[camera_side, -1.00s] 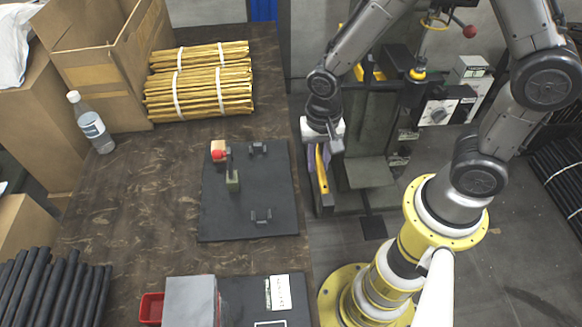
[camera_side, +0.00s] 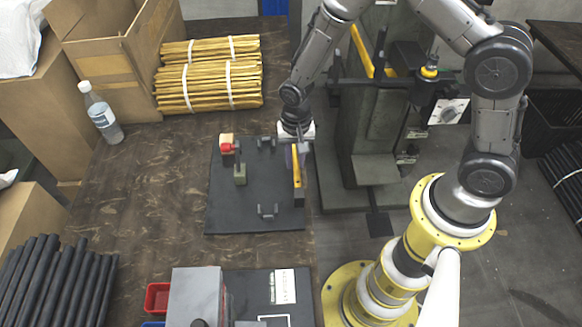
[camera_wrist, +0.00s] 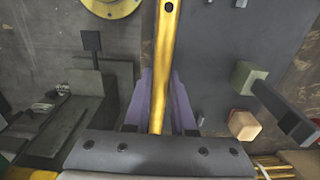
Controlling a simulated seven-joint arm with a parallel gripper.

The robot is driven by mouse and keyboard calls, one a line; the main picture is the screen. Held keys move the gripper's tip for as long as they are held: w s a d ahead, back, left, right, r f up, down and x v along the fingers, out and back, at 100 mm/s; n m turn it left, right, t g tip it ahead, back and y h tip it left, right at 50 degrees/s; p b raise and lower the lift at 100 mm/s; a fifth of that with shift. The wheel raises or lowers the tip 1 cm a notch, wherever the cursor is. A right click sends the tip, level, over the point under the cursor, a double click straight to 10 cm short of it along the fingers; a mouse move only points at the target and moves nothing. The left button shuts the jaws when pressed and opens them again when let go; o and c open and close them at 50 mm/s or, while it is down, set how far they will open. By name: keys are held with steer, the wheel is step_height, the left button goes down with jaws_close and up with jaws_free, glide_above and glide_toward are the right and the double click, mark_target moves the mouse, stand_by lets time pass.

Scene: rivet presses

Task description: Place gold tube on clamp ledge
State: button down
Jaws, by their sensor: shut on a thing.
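My gripper (camera_side: 297,155) is shut on a gold tube (camera_side: 297,172), which hangs over the right edge of the dark clamp plate (camera_side: 230,205). In the wrist view the gold tube (camera_wrist: 167,70) runs up from between my purple fingers (camera_wrist: 160,105), with a dark hole near its far end. Two small black cradles stand on the plate, one at the back (camera_side: 265,144) and one at the front (camera_side: 267,211). The tube is apart from both cradles, to their right.
Bundled gold tubes (camera_side: 208,87) lie at the back of the table beside a cardboard box (camera_side: 118,60). A clear bottle (camera_side: 100,113) stands at left. Black tubes (camera_side: 58,285) lie at front left. A grey box (camera_side: 194,297) and red bin (camera_side: 157,297) are at the front. The press (camera_side: 375,135) stands right.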

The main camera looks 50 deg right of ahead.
mark_target(291, 176)
steer(key=shift+w+a+f, duration=0.1)
steer(key=shift+w+f, duration=0.5)
steer(key=shift+f, duration=0.05)
steer(key=shift+w+f, duration=0.1)
steer(key=shift+f, duration=1.5)
steer(key=shift+f, duration=0.1)
steer(key=c, duration=0.8)
jaws_free()
steer(key=shift+o, duration=0.2)
